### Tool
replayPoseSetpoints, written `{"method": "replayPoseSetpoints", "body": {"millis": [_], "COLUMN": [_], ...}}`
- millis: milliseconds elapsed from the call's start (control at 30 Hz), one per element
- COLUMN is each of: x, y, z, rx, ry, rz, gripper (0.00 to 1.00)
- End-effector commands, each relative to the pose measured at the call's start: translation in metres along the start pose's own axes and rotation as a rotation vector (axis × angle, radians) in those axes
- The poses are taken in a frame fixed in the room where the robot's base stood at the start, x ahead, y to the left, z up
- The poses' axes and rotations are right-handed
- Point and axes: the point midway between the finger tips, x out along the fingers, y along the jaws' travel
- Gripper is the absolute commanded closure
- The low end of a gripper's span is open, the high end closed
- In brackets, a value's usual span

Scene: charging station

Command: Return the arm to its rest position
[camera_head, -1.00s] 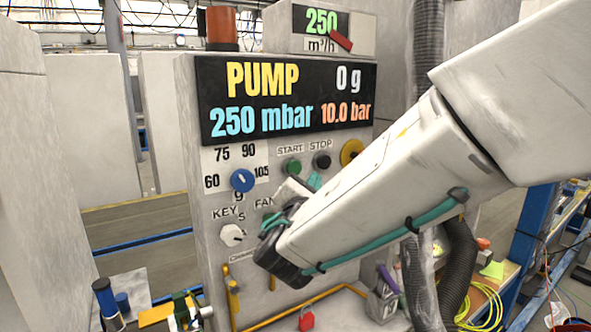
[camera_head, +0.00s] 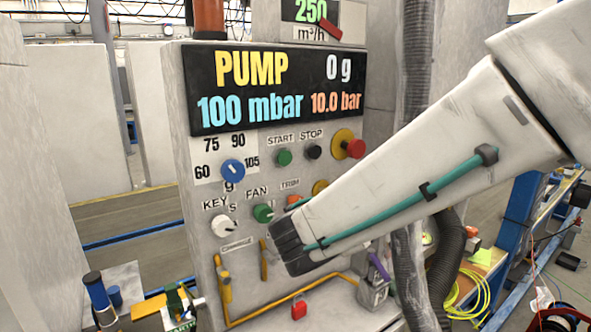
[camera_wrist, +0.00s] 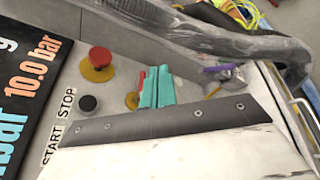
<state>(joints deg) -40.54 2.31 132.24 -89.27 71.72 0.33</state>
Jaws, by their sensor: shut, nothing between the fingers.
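My arm (camera_head: 420,195) reaches in from the right across the front of the pump panel (camera_head: 205,225). Its dark wrist end hangs before the lower panel. My gripper (camera_wrist: 156,87) shows in the wrist view as two teal fingers side by side, shut with nothing between them. In the head view the gripper is mostly hidden behind the wrist, with only a bit of teal showing. The fingers appear apart from the red mushroom button (camera_wrist: 100,58) and the black stop button (camera_wrist: 88,103).
The panel carries a blue knob (camera_head: 232,173), green fan knob (camera_head: 263,213), white key knob (camera_head: 223,228) and green start button (camera_head: 284,157). The display (camera_head: 280,90) reads 100 mbar. A grey hose (camera_head: 447,265) and a red padlock (camera_head: 299,308) are close by.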

Motion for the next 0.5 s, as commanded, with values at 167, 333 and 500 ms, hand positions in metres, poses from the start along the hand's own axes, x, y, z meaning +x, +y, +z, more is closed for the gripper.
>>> {"method": "replayPoseSetpoints", "body": {"millis": [167, 333, 500], "x": [-0.002, -0.043, -0.1], "y": [-0.101, -0.181, -0.222], "z": [0.07, 0.11, 0.126], "rx": [0.283, 0.622, 1.024], "ry": [-0.061, -0.091, -0.073], "rz": [-0.477, -0.911, -1.275], "gripper": [1.0, 1.0, 1.0]}}
